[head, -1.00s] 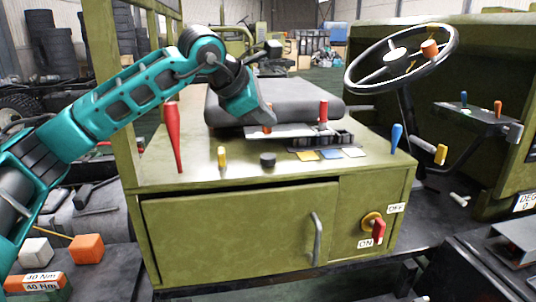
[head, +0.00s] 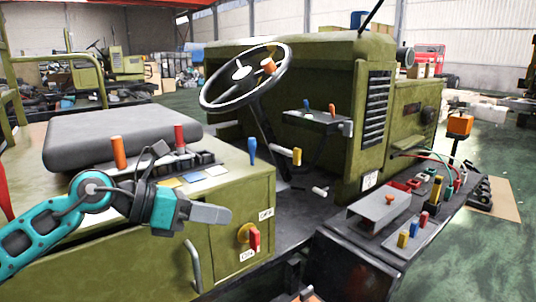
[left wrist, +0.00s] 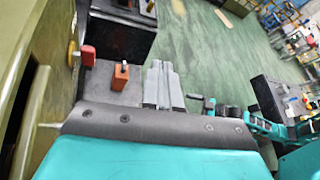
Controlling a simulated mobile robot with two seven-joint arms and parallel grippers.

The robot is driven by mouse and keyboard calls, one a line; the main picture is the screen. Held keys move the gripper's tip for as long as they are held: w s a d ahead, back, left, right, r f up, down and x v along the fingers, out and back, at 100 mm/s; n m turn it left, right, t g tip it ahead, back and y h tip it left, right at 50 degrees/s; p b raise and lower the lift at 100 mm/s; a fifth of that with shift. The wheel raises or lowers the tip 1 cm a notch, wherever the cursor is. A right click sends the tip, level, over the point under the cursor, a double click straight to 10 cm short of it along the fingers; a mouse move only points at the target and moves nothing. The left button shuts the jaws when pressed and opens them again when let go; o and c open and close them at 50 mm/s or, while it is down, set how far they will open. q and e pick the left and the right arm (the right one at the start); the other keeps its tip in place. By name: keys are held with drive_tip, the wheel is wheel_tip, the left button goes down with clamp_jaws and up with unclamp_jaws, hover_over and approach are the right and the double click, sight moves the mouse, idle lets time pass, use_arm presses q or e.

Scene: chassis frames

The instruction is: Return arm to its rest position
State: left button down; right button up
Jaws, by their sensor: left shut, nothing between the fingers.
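In the head view my left arm comes in from the lower left. Its left gripper (head: 212,213) points right, its grey fingers together with nothing between them, in front of the green cabinet (head: 225,239). In the left wrist view the shut fingers (left wrist: 163,85) point up the picture over the floor. An orange lever (head: 118,152) and a red lever (head: 180,138) stand upright beside the seat cushion, apart from the fingers. In the left wrist view, what looks like my right gripper (left wrist: 200,102) shows small at the right; its jaws are unclear.
The cabinet's red switch handle (head: 254,239) and grey door handle (head: 194,265) are close below the gripper. A blue lever (head: 252,150) and steering wheel (head: 245,76) stand behind. A dark bench with coloured parts (head: 404,222) is at the right. Green floor (head: 475,262) is open beyond.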

use_arm(q)
drive_tip(key=s+d+f+n+t+h, duration=0.25)
drive_tip(key=d+n+h, duration=0.25)
drive_tip(key=n, duration=0.3)
drive_tip(key=s+a+f+n+t+y, duration=0.3)
drive_tip(key=f+n+y, duration=0.1)
drive_tip(key=f+n, duration=0.5)
drive_tip(key=s+a+f+n+t+y, duration=0.2)
drive_tip(key=a+f+n+y, duration=0.3)
drive_tip(key=n, duration=0.6)
drive_tip(key=s+a+f+n+t+y, duration=0.2)
drive_tip(key=s+f+n+t+y, duration=0.15)
drive_tip(key=f+n, duration=0.6)
drive_tip(key=s+a+f+n+g+y, duration=0.3)
drive_tip(key=s+f+n+g, duration=0.2)
drive_tip(key=s+f, duration=0.3)
drive_tip(key=shift+s+f+n, duration=0.4)
drive_tip(key=shift+s+n, duration=0.25)
drive_tip(key=shift+s, duration=0.1)
use_arm(e)
drive_tip(key=shift+s+d+f, duration=0.3)
drive_tip(key=shift+d+f, duration=0.05)
drive_tip(key=shift+f, duration=0.05)
drive_tip(key=shift+h, duration=0.3)
